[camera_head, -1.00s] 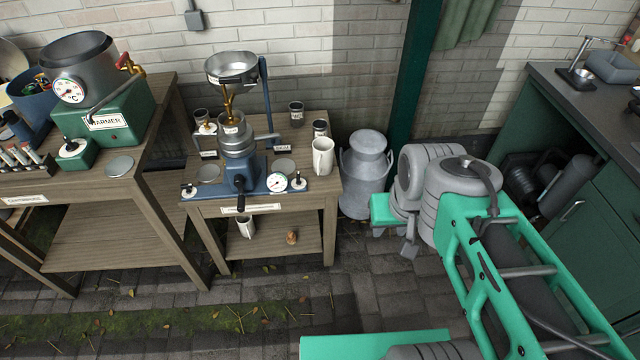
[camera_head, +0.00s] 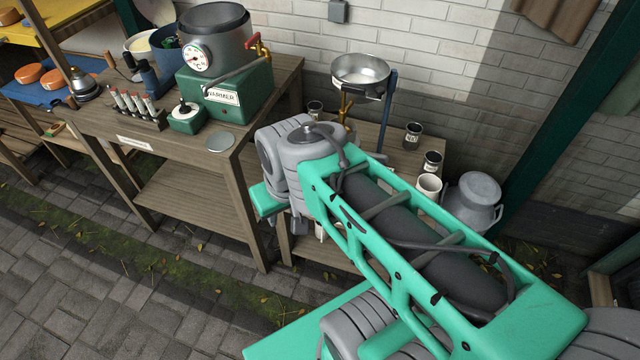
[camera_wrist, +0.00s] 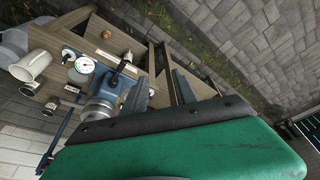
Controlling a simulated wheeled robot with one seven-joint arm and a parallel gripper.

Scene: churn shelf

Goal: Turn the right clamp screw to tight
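The blue cream separator (camera_wrist: 103,98) stands on a small wooden table in the wrist view, which is strongly rotated. The right clamp screw (camera_wrist: 68,56) is a small pale disc with a dark knob, beside the white dial gauge (camera_wrist: 84,64). I cannot read its setting. My gripper (camera_wrist: 160,92) has its two grey fingers apart with nothing seen between them. It is over the table's side near the separator, apart from the screw.
A white mug (camera_wrist: 35,65) stands near the clamp screw, with dark labelled jars (camera_wrist: 52,106) close by. A milk can (camera_head: 472,203) stands right of the table. The warmer (camera_head: 228,92) is on the bench to the left. The paved floor in front is open.

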